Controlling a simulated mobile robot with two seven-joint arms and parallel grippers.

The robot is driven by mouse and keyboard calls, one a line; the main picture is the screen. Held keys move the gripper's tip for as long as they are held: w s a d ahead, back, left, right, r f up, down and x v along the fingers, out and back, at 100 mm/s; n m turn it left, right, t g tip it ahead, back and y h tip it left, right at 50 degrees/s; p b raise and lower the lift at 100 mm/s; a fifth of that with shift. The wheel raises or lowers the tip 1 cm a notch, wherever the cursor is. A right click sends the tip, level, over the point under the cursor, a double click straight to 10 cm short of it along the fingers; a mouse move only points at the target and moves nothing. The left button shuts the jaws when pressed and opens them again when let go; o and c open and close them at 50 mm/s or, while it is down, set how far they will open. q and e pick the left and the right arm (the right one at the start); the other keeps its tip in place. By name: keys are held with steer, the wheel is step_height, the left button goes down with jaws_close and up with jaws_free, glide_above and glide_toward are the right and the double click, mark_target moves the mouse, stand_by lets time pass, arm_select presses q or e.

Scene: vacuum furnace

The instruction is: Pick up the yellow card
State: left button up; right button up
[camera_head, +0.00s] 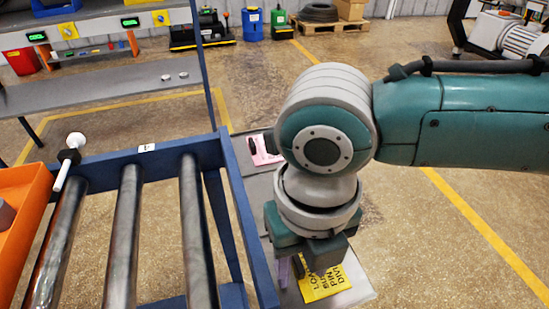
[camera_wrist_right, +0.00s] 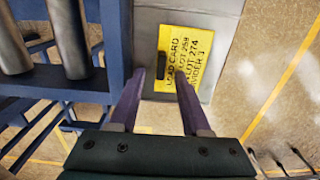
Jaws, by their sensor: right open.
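The yellow card (camera_head: 326,284), printed with black text, lies on a grey surface just right of the blue roller frame. My right gripper (camera_head: 300,268) points down over it and hides part of it in the head view. In the right wrist view the yellow card (camera_wrist_right: 190,52) lies flat beyond the fingertips, with a small dark block on its left part. My right gripper (camera_wrist_right: 160,80) is open and empty, with its two purple fingers spread at the card's near edge. I cannot tell the exact height above the card. My left gripper is not in view.
The blue frame with steel rollers (camera_head: 124,235) stands close left of the gripper. A pink card (camera_head: 266,156) lies farther back on the grey surface. An orange tray (camera_head: 22,215) is at far left, and a grey shelf (camera_head: 110,84) stands behind. Open floor lies right.

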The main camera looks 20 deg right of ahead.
jaws_close()
stand_by(0.3)
stand_by(0.3)
